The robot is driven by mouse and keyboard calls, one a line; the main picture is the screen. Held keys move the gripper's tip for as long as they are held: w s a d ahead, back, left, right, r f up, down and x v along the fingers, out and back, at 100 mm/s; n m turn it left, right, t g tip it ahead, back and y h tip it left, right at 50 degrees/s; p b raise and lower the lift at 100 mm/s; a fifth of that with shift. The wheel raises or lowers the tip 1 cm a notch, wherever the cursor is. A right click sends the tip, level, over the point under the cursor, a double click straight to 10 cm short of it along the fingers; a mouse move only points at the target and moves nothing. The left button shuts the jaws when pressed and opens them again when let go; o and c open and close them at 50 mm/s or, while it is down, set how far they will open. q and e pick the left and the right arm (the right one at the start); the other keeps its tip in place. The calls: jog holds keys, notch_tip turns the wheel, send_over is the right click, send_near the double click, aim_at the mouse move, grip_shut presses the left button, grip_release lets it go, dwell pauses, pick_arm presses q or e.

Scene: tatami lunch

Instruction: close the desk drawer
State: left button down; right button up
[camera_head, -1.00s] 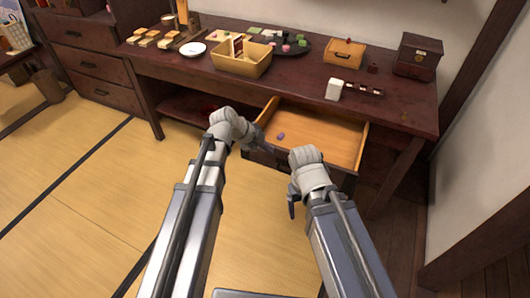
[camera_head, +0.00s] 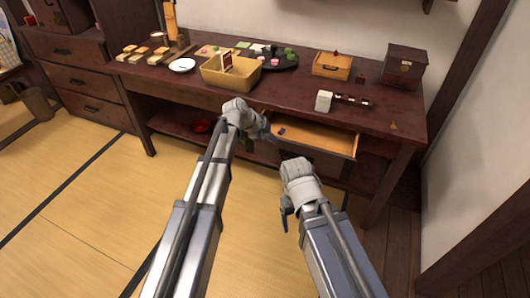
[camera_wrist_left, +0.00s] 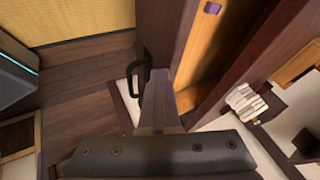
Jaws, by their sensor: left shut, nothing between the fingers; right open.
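The desk drawer (camera_head: 318,138) is partly open under the right half of the dark desk (camera_head: 385,118), its orange inside showing as a narrow strip. A small purple item (camera_head: 282,130) lies in it, also visible in the left wrist view (camera_wrist_left: 212,7). My left gripper (camera_head: 268,134) is shut and empty, at the left end of the drawer front. In the left wrist view its fingers (camera_wrist_left: 160,105) reach the dark drawer front (camera_wrist_left: 164,38) beside the black handle (camera_wrist_left: 139,82); contact looks likely. My right gripper (camera_head: 284,212) is open, low in front of the drawer, apart from it.
The tatami floor (camera_head: 80,200) on the left is clear.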

pick_arm(q)
jog(key=w+d, duration=0.4)
jog(key=w, duration=0.8)
